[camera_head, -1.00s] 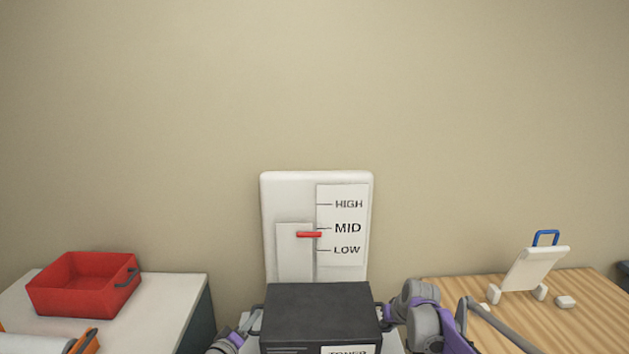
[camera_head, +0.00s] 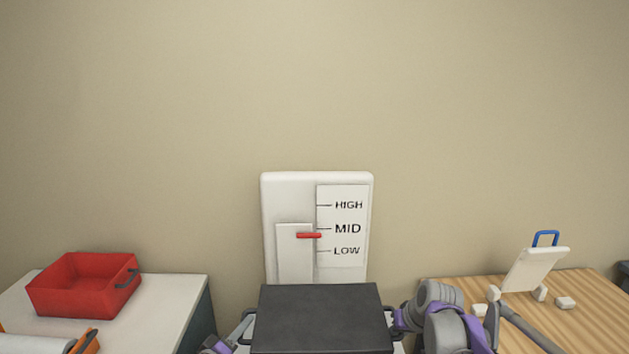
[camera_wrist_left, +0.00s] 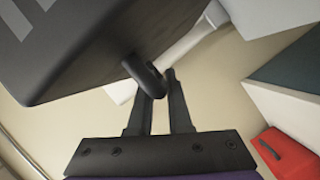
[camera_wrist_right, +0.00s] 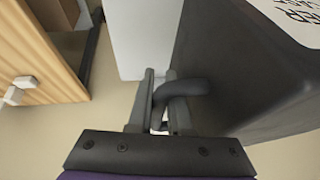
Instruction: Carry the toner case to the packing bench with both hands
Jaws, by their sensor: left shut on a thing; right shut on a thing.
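The toner case (camera_head: 318,315) is a dark grey box at the bottom middle of the head view, with a handle on each side. Its near part is cut off by the frame edge. My left gripper (camera_wrist_left: 160,82) is shut on the case's left handle (camera_wrist_left: 145,75); the case body (camera_wrist_left: 80,45) fills the upper left of that view. My right gripper (camera_wrist_right: 164,92) is shut on the right handle (camera_wrist_right: 185,87), with the case wall to its right. Whether the case is clear of its support is hidden. I cannot tell which bench is the packing bench.
A white-topped bench (camera_head: 175,300) at left holds a red bin (camera_head: 85,285) and an orange-handled roll. A wooden bench (camera_head: 590,315) at right holds a white stand (camera_head: 530,268) with a blue loop. Behind the case stands a white HIGH/MID/LOW gauge board (camera_head: 285,200).

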